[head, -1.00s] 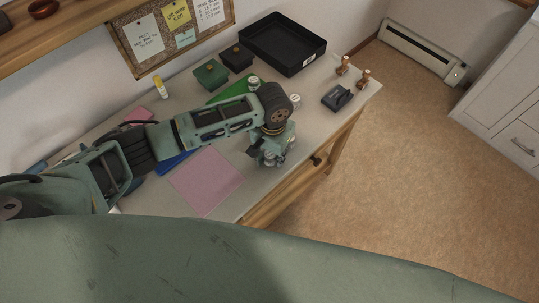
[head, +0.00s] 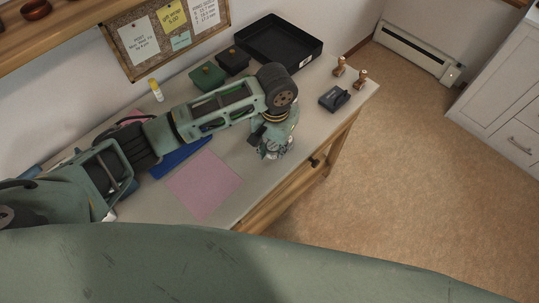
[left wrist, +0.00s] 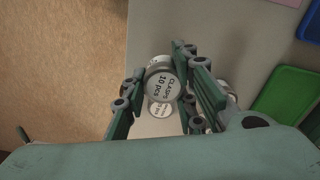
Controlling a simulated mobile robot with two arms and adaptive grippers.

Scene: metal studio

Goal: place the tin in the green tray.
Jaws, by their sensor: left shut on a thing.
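My left gripper (head: 276,150) is over the front part of the desk, pointing down. In the left wrist view its fingers (left wrist: 165,100) are shut on a round tin (left wrist: 162,86) with a white lid reading "CLASPS 10 pcs". A second white-lidded round tin (left wrist: 160,109) shows just beside it, partly covered, and part of another round thing (left wrist: 158,61) shows beyond. The green tray (left wrist: 284,103) lies at the right in the left wrist view, apart from the fingers. My right gripper is not in view.
A pink mat (head: 204,184) and a blue tray (head: 182,158) lie left of the gripper. A dark green box (head: 207,77), a dark box (head: 233,60) and a black tray (head: 278,43) stand behind. A black device (head: 334,98) and wooden pieces (head: 339,67) stand right.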

